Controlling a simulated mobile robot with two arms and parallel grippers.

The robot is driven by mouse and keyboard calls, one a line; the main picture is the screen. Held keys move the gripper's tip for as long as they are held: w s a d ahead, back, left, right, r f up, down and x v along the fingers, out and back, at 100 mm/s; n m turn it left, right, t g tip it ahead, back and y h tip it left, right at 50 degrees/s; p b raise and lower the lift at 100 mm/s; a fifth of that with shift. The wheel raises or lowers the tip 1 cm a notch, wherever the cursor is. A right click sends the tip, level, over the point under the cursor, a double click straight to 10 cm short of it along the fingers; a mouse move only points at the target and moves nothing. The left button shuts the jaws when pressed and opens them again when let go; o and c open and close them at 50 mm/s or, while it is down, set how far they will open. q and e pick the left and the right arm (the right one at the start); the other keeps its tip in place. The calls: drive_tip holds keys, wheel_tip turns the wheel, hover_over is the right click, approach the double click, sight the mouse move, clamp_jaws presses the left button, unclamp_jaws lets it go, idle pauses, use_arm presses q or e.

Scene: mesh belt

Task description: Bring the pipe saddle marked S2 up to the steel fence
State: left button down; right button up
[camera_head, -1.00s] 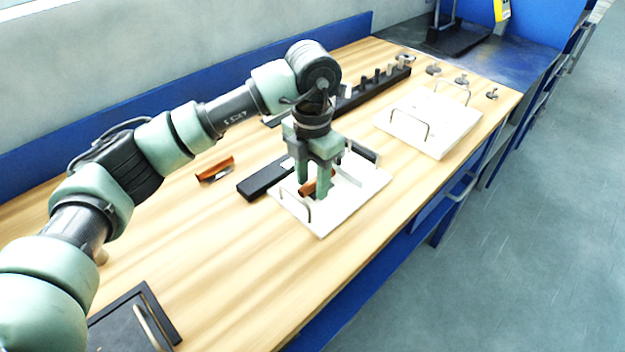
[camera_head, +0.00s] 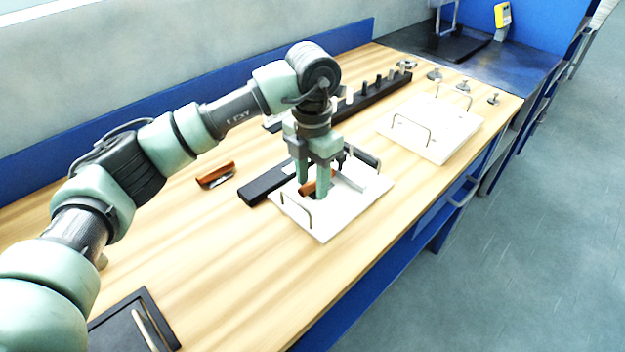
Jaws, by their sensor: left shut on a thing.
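My left gripper (camera_head: 313,188) points down over the near white board (camera_head: 335,222), its fingers at an orange-brown piece (camera_head: 307,187) that looks like a pipe saddle. It is shut on this piece, low at the board; whether the piece touches the board I cannot tell. A pale grey strip (camera_head: 349,181), perhaps the steel fence, stands on the board just right of the fingers. A gap seems to show between strip and piece. A second orange-brown piece (camera_head: 216,174) lies on the wooden table to the left. No S2 mark is legible. My right gripper is not in view.
The near board has wire handles (camera_head: 297,207). A black bar (camera_head: 264,185) lies at its left edge. A second white board (camera_head: 432,143) and a black rack (camera_head: 375,91) with several pegs are farther back. A dark tray (camera_head: 130,322) sits front left. The wooden table (camera_head: 220,265) is clear in front.

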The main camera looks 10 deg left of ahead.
use_arm(q)
drive_tip(key=shift+w+a, duration=0.15)
drive_tip(key=shift+w, duration=0.25)
drive_tip(key=c, duration=0.7)
unclamp_jaws()
drive_tip(key=shift+r, duration=0.1)
wheel_tip(320, 180, up, 7)
drive_tip(key=shift+r+b, duration=0.2)
drive_tip(key=shift+b, duration=0.3)
